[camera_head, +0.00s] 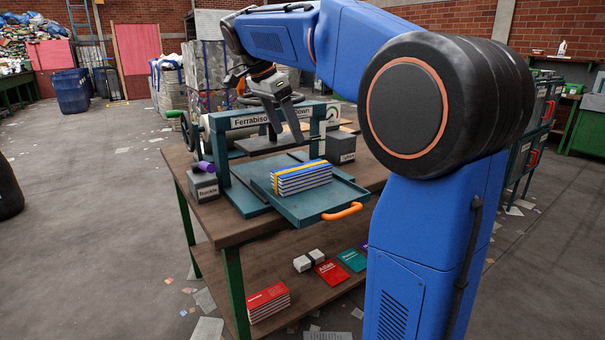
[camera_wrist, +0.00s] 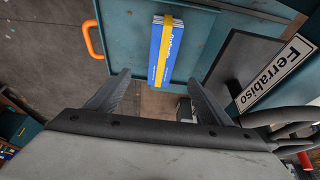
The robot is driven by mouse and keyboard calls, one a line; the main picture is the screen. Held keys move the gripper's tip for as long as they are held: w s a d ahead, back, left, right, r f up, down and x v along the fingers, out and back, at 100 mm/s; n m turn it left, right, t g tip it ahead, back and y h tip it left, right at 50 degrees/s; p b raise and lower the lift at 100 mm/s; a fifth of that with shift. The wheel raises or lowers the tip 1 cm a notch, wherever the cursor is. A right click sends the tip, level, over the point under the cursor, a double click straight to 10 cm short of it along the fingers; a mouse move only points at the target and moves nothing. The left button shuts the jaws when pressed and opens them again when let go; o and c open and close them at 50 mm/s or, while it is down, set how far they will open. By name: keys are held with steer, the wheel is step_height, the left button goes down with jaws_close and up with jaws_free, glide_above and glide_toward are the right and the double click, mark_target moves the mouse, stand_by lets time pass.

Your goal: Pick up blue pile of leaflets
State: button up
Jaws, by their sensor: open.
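The blue pile of leaflets (camera_head: 303,180) lies flat on a teal tray (camera_head: 330,207), held by a yellow band. In the wrist view the pile (camera_wrist: 157,48) shows its blue cover and yellow band, beyond and roughly between my fingertips. My gripper (camera_head: 284,133) is open and empty in the head view, pointing down in front of the teal press frame, above and behind the pile. Its two fingers also show spread apart in the wrist view (camera_wrist: 159,80). The gripper is apart from the pile.
The tray has an orange handle (camera_head: 342,212) at its front. The teal press frame (camera_head: 250,121) stands behind it. Grey boxes (camera_head: 204,187) (camera_head: 341,147) flank it on the wooden bench (camera_head: 200,217). Red books (camera_head: 268,301) and other booklets lie on the lower shelf.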

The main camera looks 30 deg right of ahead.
mark_target(301, 168)
steer(key=x, duration=1)
steer(key=shift+f, duration=0.2)
steer(key=shift+w+x, duration=0.2)
steer(key=shift+x, duration=2.55)
steer(key=shift+a, duration=0.2)
steer(key=shift+c, duration=0.5)
steer(key=c, duration=1.4)
